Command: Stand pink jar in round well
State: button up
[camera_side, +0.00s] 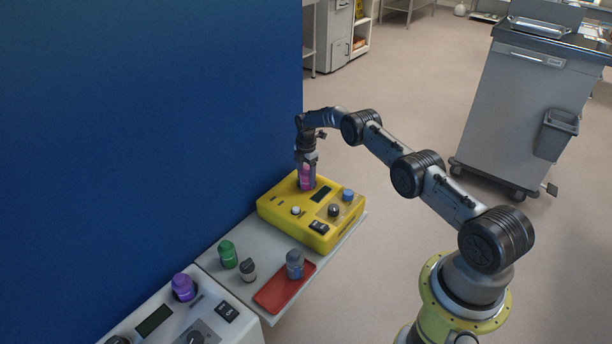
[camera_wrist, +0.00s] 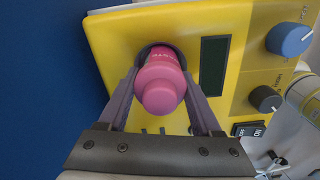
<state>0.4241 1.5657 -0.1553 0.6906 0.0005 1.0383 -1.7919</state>
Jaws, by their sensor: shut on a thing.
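The pink jar (camera_side: 306,176) is upright between the fingers of my gripper (camera_side: 306,180), over the back left part of the yellow device (camera_side: 275,212). In the wrist view the pink jar (camera_wrist: 161,82) is between both fingers of my gripper (camera_wrist: 166,100), which are shut on it. The dark rim of the round well (camera_wrist: 150,50) shows around the jar's far end. The jar's lower end is at or in the well; how deep it sits is hidden.
The yellow device carries a dark display (camera_wrist: 213,66), a blue knob (camera_wrist: 289,39) and a dark knob (camera_wrist: 264,99). A green jar (camera_side: 228,254), a grey jar (camera_side: 295,264) on a red tray (camera_side: 270,297) and a purple jar (camera_side: 183,287) stand nearer. A blue wall (camera_side: 150,130) rises close at left.

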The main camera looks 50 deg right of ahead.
jog(key=shift+f, duration=0.1)
jog(key=o, duration=1.2)
jog(key=shift+c, duration=0.2)
jog(key=shift+r, duration=5.5)
